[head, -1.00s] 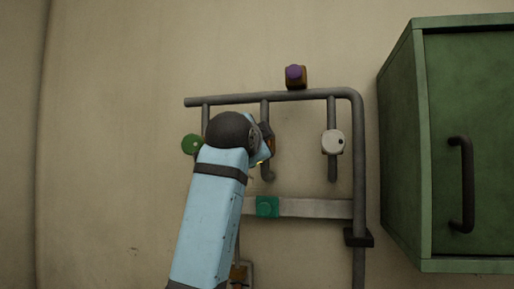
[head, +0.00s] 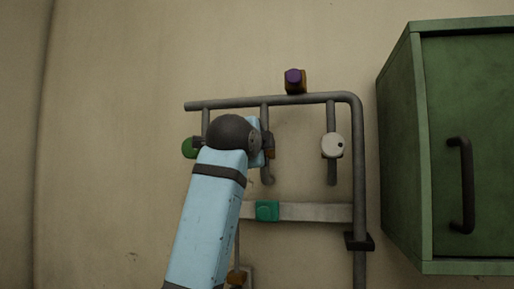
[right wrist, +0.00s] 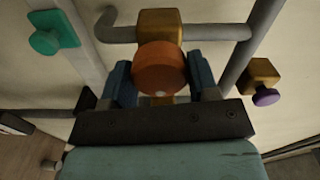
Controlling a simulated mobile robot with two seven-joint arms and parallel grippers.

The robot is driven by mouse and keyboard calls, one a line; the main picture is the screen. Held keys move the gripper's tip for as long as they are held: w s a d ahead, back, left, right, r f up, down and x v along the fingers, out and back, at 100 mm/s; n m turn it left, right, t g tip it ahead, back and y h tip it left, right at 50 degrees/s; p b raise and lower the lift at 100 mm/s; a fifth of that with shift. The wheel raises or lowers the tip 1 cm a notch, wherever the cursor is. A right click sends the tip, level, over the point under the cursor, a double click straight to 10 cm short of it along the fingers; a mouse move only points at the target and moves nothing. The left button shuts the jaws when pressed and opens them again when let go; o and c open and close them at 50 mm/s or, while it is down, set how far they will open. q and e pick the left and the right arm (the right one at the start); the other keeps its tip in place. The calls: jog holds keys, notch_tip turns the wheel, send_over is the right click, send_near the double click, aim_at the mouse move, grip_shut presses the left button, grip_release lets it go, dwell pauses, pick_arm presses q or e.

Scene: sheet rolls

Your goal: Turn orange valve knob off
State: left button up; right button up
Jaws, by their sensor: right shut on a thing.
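The orange valve knob (right wrist: 158,68) is a round disc on a brass valve body, seen in the right wrist view with a small pale dot at its lower edge. My right gripper (right wrist: 162,80) is shut on it, with one blue finger on each side. In the head view, my right arm covers the knob and the fingertips; only the brown valve body (head: 269,145) shows on the middle pipe beside my wrist. My left gripper is in neither view.
A white knob (head: 332,145) is to the right and a green knob (head: 190,148) to the left, partly covered by my wrist. A purple knob (head: 294,78) is above, a teal knob (head: 267,210) below. A green cabinet (head: 400,150) stands at the right.

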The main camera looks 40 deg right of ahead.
jog(key=o, duration=0.9)
jog(key=shift+s, duration=0.1)
jog(key=b+v, duration=0.3)
jog(key=v, duration=1)
jog(key=shift+s+a, duration=0.2)
jog(key=shift+a, duration=0.2)
